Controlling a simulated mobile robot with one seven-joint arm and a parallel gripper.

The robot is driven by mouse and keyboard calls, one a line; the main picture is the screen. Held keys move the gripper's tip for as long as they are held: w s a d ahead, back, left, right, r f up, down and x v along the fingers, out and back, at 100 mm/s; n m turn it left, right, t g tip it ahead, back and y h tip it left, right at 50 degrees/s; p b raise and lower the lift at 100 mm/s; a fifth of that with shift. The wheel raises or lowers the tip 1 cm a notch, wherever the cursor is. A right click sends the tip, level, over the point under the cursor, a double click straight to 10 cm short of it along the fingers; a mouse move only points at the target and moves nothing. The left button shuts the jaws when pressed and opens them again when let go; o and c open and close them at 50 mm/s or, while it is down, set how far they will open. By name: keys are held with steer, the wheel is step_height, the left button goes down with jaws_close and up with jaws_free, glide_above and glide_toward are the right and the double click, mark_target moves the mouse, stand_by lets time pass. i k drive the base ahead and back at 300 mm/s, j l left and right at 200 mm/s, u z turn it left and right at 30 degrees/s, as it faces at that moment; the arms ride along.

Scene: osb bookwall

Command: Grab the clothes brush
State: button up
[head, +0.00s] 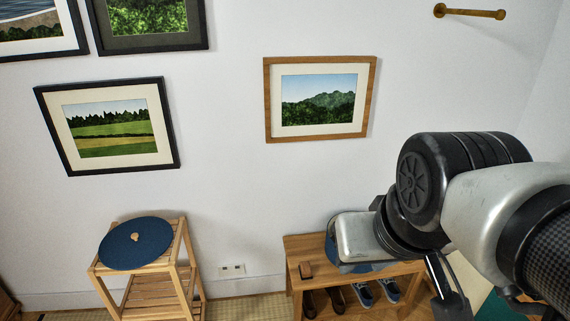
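A small brown block-like object (305,270) lies on the left end of the wooden bench (297,246). It may be the clothes brush, but it is too small to be sure. My arm comes in from the right and hangs in front of the bench's right part. A dark, slim part at the end of my arm, which looks like part of my gripper (447,291), shows below the arm, to the right of the brown object and apart from it in the picture. The fingertips are not clear, so I cannot tell whether it is open or holds anything.
A blue item (347,267) on the bench is partly hidden by my arm. Shoes (363,293) stand under the bench top. A wooden stool (185,262) at left carries a round blue thing (120,247). Framed pictures (267,100) and a wooden peg (470,12) are on the wall.

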mark_target(305, 269)
steer(key=i+l+u, duration=0.1)
steer(key=i+l, duration=0.1)
steer(key=l, duration=0.25)
steer(key=i, duration=1.15)
steer(key=u, duration=0.05)
